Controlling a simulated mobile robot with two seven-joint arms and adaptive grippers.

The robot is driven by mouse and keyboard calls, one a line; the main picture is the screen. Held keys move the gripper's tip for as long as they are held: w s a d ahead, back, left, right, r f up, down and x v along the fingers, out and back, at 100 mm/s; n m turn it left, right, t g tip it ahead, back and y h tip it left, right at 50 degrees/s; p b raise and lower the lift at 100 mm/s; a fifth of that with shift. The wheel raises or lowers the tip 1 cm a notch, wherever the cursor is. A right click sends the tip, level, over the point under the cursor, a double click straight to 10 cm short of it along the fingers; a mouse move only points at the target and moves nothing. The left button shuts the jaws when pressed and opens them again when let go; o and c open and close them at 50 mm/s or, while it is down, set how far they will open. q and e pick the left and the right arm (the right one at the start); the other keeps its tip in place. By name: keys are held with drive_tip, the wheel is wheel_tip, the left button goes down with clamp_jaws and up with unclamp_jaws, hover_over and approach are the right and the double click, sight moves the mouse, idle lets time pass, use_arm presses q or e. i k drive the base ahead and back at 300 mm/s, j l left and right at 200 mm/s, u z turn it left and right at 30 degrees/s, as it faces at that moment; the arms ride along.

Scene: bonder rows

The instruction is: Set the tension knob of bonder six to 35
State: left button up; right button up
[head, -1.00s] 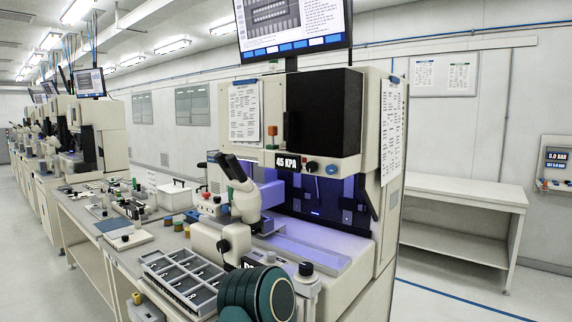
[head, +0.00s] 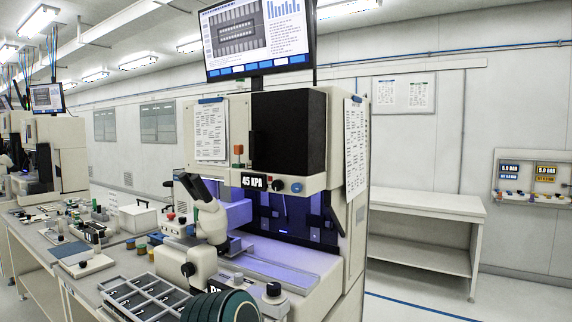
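The nearest bonder (head: 233,167) stands in the middle of the head view, a cream machine with a black upper housing and a microscope (head: 203,212). No bonder number is readable on it. A label on its front reads 45 KPA (head: 253,181). Beside the label are a dark knob (head: 277,186) and a small blue button (head: 297,187). A black-topped knob (head: 273,290) stands on a pale block at the front right of the bench. I cannot tell which one is the tension knob, and no tension value is readable. Neither of my grippers is in view.
A dark teal ribbed round object (head: 222,305) partly hides the bench front. A grey compartment tray (head: 123,299) lies to its left. More bonders (head: 55,150) stand at the far left. A pale table (head: 428,205) and gauge panel (head: 533,177) are at right, with clear floor before them.

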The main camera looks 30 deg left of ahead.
sight(276, 185)
drive_tip(key=i+j+u, duration=0.25)
drive_tip(key=i, duration=0.3)
drive_tip(key=u, duration=1.3)
drive_tip(key=k, duration=0.05)
